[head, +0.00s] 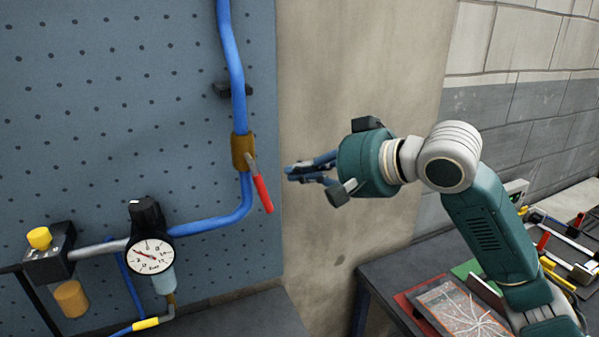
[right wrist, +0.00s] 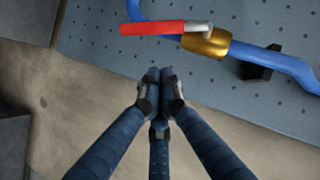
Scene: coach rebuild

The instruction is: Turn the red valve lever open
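The red valve lever (head: 262,193) hangs down and slightly to the right from a brass valve body (head: 243,151) on the blue pipe (head: 233,60). In the right wrist view the red lever (right wrist: 155,28) lies across the top, joined to the brass valve (right wrist: 205,42). My right gripper (head: 290,172) is just right of the lever, apart from it, with its fingers pointing left. In the right wrist view its fingertips (right wrist: 160,78) are together with nothing between them. My left gripper is not in view.
A pressure gauge (head: 150,255) and a yellow-knobbed fitting (head: 40,240) sit lower left on the blue pegboard (head: 110,100). A dark table (head: 400,265) at lower right holds tools and a picture-like panel (head: 465,315). The plain wall strip (head: 350,60) behind my gripper is bare.

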